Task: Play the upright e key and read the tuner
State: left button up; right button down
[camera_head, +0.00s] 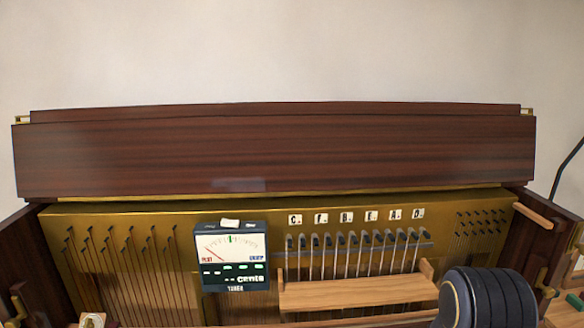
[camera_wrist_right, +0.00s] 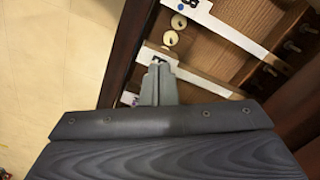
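The tuner (camera_head: 232,262) stands at the front of the open upright piano. Its needle leans to the left, towards the red end of the dial, and a green mark shows at the dial's top. The small print is too blurred to read surely. A row of letter tags runs above the hammers; one looks like E (camera_head: 371,216). The piano's playing keys are out of the head view. In the right wrist view, my right gripper (camera_wrist_right: 158,82) has its grey fingers together, over white key-like strips (camera_wrist_right: 190,68) in a wooden frame; contact is unclear. My left gripper is not in view.
A dark wooden lid panel (camera_head: 270,150) stands at the back. A wooden rail (camera_head: 358,292) crosses below the hammers. Tuning pins (camera_head: 482,220) and strings fill the gold plate. My dark right arm covers the lower right.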

dwell(0.4)
jog(key=shift+f+b, duration=1.05)
jog(key=shift+f, duration=0.1)
notch_tip(320, 180, up, 10)
jog(key=p, duration=0.8)
jog(key=shift+r, duration=0.1)
jog(key=shift+r, duration=0.1)
dwell(1.1)
jog(key=s+a+r+n+t+y+b, duration=0.1)
jog(key=s+a+r+n+t+y, duration=0.3)
jog(key=r, duration=0.7)
jog(key=s+d+r+n, duration=0.15)
jog(key=s+r, duration=0.35)
jog(key=r, duration=0.6)
jog(key=s+a+r+n+t, duration=0.1)
jog(key=s+n, duration=0.3)
jog(key=s, duration=0.4)
jog(key=shift+a+r+t, duration=0.3)
jog(key=shift+r, duration=0.6)
